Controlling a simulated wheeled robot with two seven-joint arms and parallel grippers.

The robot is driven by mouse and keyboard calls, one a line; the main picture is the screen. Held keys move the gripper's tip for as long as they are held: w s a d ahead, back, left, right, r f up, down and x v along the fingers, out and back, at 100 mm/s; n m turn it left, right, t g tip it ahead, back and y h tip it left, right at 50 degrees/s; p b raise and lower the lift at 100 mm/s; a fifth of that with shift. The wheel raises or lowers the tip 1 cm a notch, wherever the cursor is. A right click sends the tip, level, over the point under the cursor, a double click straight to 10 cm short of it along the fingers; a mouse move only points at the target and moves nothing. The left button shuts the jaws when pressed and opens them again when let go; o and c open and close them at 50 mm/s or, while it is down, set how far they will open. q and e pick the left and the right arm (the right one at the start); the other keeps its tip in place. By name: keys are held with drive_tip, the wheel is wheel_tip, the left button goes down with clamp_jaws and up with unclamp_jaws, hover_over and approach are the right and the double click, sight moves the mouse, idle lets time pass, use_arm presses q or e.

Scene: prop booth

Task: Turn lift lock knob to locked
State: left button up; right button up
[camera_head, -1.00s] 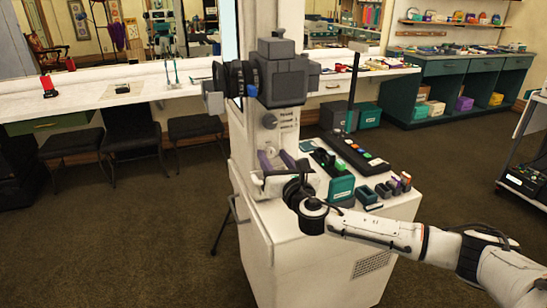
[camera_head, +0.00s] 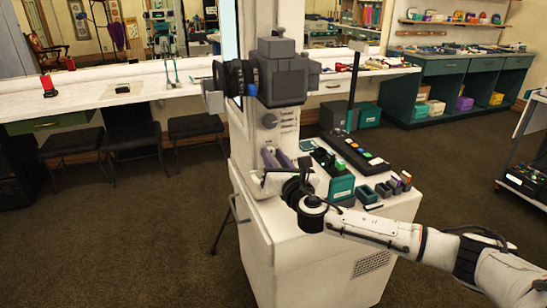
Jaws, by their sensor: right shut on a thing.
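The grey camera head (camera_head: 284,78) sits on a white column above the white cabinet (camera_head: 330,255). A round grey knob (camera_head: 269,121) shows on the column's face beside small lettering. My right gripper (camera_head: 264,179) is lower down, at the column's foot, below two purple parts (camera_head: 272,158). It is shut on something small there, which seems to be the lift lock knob. My fingers and dark wrist hide that knob, so its setting cannot be read. My left gripper is not in view.
On the cabinet top, right of my wrist, stand a teal box (camera_head: 341,187), small dark trays (camera_head: 367,194) and a black button panel (camera_head: 355,152). A white counter (camera_head: 120,90) with dark stools runs behind.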

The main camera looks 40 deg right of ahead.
drive_tip(key=m, duration=0.8)
drive_tip(key=shift+d+m, duration=0.1)
drive_tip(key=shift+m, duration=0.2)
drive_tip(key=m, duration=0.4)
drive_tip(key=shift+m, duration=2)
drive_tip(key=o, duration=1.1)
drive_tip(key=shift+c, duration=0.2)
drive_tip(key=shift+s, duration=0.1)
